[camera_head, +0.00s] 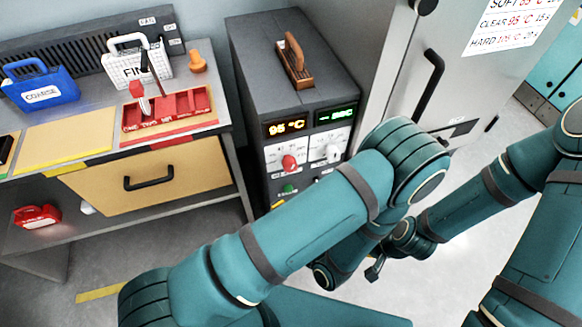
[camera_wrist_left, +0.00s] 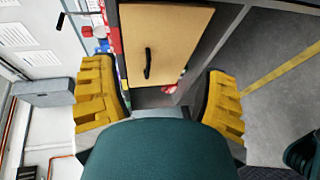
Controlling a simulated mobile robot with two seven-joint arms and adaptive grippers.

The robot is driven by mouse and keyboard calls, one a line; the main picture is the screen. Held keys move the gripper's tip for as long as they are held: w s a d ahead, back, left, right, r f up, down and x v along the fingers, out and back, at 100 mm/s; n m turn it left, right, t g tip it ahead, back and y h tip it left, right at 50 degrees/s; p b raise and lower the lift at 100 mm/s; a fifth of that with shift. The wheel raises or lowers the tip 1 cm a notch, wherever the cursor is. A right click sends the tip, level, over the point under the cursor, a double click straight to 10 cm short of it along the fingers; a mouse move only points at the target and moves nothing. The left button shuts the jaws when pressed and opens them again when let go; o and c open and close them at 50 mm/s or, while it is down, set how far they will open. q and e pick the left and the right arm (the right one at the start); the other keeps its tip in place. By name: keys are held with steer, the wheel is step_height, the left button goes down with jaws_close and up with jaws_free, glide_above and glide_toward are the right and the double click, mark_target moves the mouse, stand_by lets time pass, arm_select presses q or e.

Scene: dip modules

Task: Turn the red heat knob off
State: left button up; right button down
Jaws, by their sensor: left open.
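The red heat knob (camera_head: 289,163) is on a white dial panel on the front of the grey heater unit (camera_head: 297,88), under a lit orange display reading 95 °C (camera_head: 285,127). Its exact pointer setting is too small to read. My left forearm passes in front, just right of and below the knob. In the left wrist view my left gripper (camera_wrist_left: 162,98) is open, with two yellow pads apart and nothing between them. The knob does not show there. My right arm comes in from the right; a small dark end part shows near the middle, but its fingers are unclear.
A white knob (camera_head: 332,152) sits beside the red one under a green display (camera_head: 336,114). A green button (camera_head: 288,188) is below. A brown-handled block (camera_head: 296,62) lies on top. The bench with its drawer (camera_head: 148,180) stands left, a grey cabinet with a black handle (camera_head: 429,86) right.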

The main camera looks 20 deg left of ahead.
mark_target(290, 169)
arm_select(q)
steer(key=w+d+r+m+t+h, duration=0.2)
steer(key=w+d+m+t+h, duration=0.15)
steer(key=d+m+t, duration=0.25)
steer(key=shift+y, duration=0.25)
steer(key=b+x, duration=0.2)
steer(key=x, duration=1.2)
steer(key=shift+a, duration=0.1)
steer(key=c, duration=1.2)
